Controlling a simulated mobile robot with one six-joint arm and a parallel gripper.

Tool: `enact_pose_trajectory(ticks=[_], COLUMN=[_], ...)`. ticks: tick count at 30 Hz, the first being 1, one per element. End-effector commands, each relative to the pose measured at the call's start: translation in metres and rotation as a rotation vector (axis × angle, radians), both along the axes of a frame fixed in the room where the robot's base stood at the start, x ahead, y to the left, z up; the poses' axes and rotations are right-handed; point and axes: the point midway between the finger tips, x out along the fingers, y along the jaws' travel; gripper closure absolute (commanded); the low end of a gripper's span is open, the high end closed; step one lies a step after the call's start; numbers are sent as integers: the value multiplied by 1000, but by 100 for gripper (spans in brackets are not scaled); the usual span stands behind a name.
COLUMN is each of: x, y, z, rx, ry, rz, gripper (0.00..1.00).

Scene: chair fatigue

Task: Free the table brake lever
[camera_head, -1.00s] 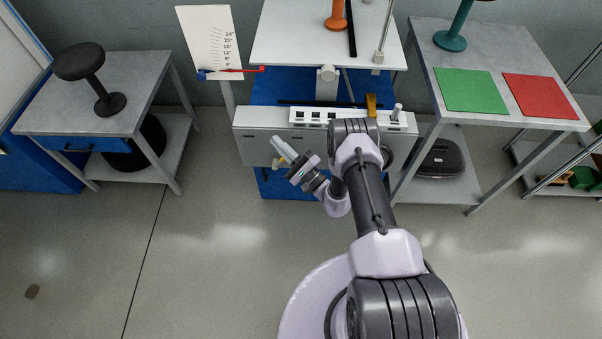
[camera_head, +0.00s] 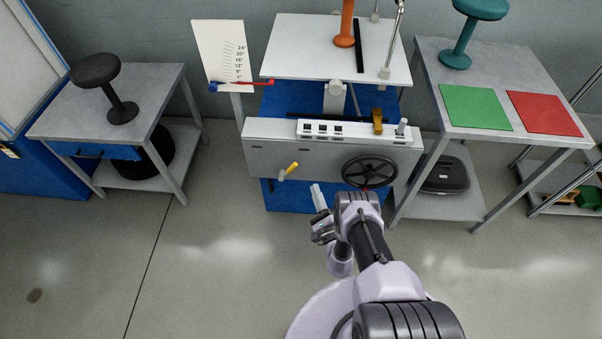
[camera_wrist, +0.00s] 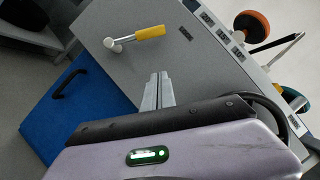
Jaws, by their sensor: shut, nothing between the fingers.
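The brake lever (camera_head: 288,171) has a yellow grip on a pale metal stem and sticks out of the front of the grey control panel (camera_head: 270,160). In the head view its grip slants up and to the right. In the wrist view the lever (camera_wrist: 138,37) shows in full, above and left of the fingertips. My gripper (camera_head: 316,188) is shut and empty, below and right of the lever and apart from it. In the wrist view my gripper's (camera_wrist: 160,77) two pale fingers lie together, pointing at the panel.
A black handwheel (camera_head: 369,172) is on the panel right of the lever, close to my arm. The white tabletop (camera_head: 300,50) carries an orange stool model (camera_head: 346,25). Side tables stand left (camera_head: 75,115) and right (camera_head: 440,60). The floor in front is clear.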

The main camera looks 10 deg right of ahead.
Motion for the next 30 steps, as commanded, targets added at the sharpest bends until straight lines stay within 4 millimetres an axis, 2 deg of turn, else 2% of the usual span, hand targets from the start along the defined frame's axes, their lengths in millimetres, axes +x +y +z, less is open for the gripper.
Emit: enact_pose_trajectory(ticks=[1, 6, 9, 13, 17, 30], x=[11, 48, 62, 63, 63, 63], y=[1, 4, 11, 28, 37, 38], z=[5, 5, 12, 25, 30, 33], rx=[-1, 1, 2, 3, 3, -6], ry=[-3, -1, 2, 2, 2, 4], rz=[1, 1, 4, 2, 2, -1], gripper=[100, 100, 100, 100, 100, 100])
